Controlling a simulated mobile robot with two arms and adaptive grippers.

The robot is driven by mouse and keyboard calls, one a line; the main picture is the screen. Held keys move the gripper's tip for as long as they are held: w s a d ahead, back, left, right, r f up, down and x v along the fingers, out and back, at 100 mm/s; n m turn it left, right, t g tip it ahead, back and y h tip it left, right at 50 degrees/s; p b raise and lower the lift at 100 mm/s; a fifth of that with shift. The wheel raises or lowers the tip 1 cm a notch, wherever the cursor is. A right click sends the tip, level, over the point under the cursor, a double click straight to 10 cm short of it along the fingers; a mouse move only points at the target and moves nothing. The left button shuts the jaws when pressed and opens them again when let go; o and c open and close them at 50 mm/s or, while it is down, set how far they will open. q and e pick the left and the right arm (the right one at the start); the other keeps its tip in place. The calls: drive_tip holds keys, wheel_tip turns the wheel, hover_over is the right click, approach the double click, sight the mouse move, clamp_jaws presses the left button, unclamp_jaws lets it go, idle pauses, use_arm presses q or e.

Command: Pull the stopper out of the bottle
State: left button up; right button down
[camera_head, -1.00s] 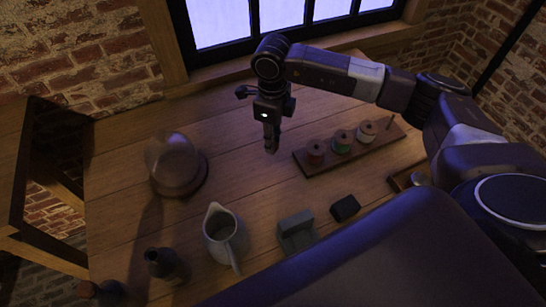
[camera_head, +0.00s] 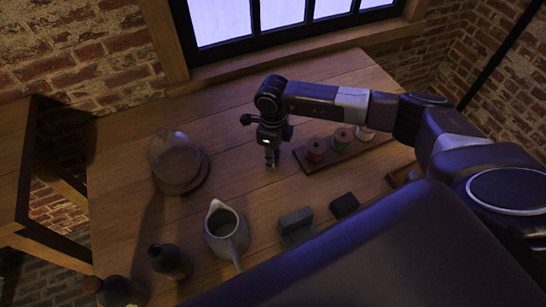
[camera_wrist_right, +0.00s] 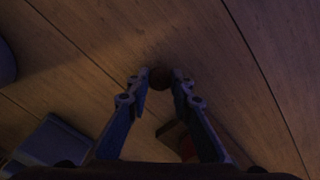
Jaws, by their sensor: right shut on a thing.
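My right gripper (camera_head: 271,164) points down over the middle of the table, left of the spool rack. In the right wrist view its fingertips (camera_wrist_right: 160,78) are shut on a small, round, dark brown thing, which looks like the stopper (camera_wrist_right: 160,77). A dark bottle (camera_head: 172,263) stands upright at the front left, its mouth seemingly open. A second dark bottle (camera_head: 122,292) with a reddish-brown top (camera_head: 93,285) is at the lower left edge. Both bottles are well away from the gripper. My left gripper is not in view.
A grey jug (camera_head: 227,236) stands right of the bottles. A glass dome (camera_head: 174,155) is at the left. A grey holder (camera_head: 296,226) and a black block (camera_head: 344,205) lie near the front. A rack (camera_head: 345,157) with spools (camera_head: 316,149) is at the right.

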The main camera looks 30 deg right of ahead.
drive_tip(key=c, duration=1.7)
unclamp_jaws()
drive_tip(key=shift+f, duration=0.15)
drive_tip(key=shift+r, duration=0.55)
wheel_tip(320, 180, up, 11)
drive_tip(key=shift+r+b, duration=0.15)
drive_tip(key=shift+b, duration=0.6)
